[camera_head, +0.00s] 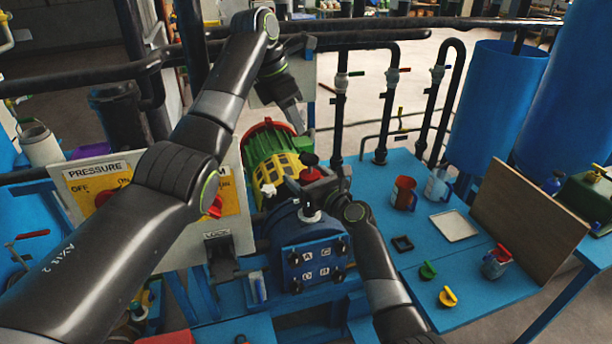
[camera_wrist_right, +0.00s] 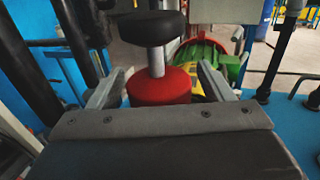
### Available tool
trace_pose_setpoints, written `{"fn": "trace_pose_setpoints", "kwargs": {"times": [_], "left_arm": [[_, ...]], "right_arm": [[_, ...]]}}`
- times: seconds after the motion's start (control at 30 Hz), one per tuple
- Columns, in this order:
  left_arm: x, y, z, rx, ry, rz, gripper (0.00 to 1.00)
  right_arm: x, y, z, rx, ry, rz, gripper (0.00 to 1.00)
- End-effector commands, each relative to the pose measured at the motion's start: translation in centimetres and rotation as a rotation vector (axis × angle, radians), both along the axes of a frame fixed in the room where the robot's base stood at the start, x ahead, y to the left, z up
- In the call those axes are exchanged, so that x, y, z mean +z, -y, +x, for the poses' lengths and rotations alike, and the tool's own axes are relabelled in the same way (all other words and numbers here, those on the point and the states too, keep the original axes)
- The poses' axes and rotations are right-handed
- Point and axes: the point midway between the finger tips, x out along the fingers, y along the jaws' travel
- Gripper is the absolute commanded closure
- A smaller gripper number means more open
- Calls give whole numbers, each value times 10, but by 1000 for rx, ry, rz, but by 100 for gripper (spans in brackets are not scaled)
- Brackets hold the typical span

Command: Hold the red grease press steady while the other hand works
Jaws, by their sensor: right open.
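The red grease press (camera_head: 310,175) stands on top of the blue machine (camera_head: 284,240) in the head view, in front of the green and yellow motor. In the right wrist view the press (camera_wrist_right: 160,88) is a red cylinder with a pale stem and a black knob. My right gripper (camera_wrist_right: 158,84) is open, with one finger on each side of the press and a visible gap to each. In the head view the right gripper's fingers are hard to make out. My left gripper (camera_head: 293,112) hangs above and behind the press, apart from it; its fingers are not clear.
A green and yellow motor (camera_head: 272,155) sits behind the press. A pressure panel (camera_head: 75,183) stands left. Black pipes (camera_head: 340,110) run behind. The blue table (camera_head: 440,265) at right holds a red mug (camera_head: 403,193), a white tray (camera_head: 453,226) and small colored parts.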

Motion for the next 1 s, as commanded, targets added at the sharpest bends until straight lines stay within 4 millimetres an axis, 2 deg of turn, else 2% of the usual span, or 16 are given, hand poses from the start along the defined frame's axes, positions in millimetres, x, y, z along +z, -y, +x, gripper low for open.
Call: {"fn": "trace_pose_setpoints", "kwargs": {"times": [0.3, 0.8, 1.0], "left_arm": [[0, 0, 0, 0, 0, 0, 64], [0, 0, 0, 0, 0, 0, 64], [0, 0, 0, 0, 0, 0, 64]], "right_arm": [[0, -1, 1, 0, 1, -1, 26], [0, -1, 1, -1, -1, -1, 90], [0, 0, 1, -1, -1, -1, 90]]}}
